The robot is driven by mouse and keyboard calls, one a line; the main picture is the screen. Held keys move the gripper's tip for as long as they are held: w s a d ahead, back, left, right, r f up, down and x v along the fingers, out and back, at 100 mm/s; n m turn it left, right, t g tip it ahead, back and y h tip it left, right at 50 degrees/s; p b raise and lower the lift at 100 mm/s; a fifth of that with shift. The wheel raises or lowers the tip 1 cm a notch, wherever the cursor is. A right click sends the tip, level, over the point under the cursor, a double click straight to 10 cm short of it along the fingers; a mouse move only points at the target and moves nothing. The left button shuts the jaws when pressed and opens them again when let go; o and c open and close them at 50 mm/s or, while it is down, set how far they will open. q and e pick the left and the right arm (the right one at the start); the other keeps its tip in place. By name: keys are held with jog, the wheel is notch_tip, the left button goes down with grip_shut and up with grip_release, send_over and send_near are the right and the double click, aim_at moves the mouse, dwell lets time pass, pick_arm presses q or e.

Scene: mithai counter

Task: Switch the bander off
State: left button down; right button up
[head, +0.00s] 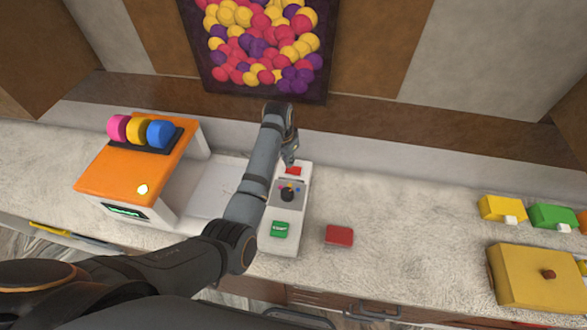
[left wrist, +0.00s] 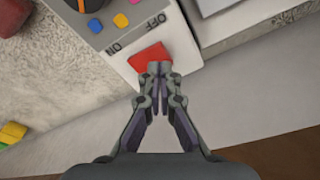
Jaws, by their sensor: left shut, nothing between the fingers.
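The bander (head: 130,170) is an orange and white machine with pink, yellow and blue rolls on top. A pale lamp on it looks lit, and its small display shows green. Its white control panel (head: 262,243) carries a red rocker switch (head: 294,170) at the far end, a black knob (head: 287,194) and a green button (head: 280,230). In the left wrist view the red switch (left wrist: 148,57) sits beside the words ON and OFF. My left gripper (head: 289,160) is shut and empty, fingertips at the switch's edge; I cannot tell whether they touch. The switch is partly hidden by them.
A loose red block (head: 339,236) lies on the counter right of the panel. A yellow box (head: 537,275) and small yellow (head: 500,207) and green (head: 552,216) boxes stand at the far right. The counter between is clear. A wall stands behind the counter.

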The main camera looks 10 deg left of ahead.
pick_arm(q)
jog(key=shift+f+b, duration=0.35)
jog(key=shift+f, duration=0.55)
dwell(0.5)
jog(key=shift+r+p, duration=0.95)
jog(key=shift+r, duration=2.55)
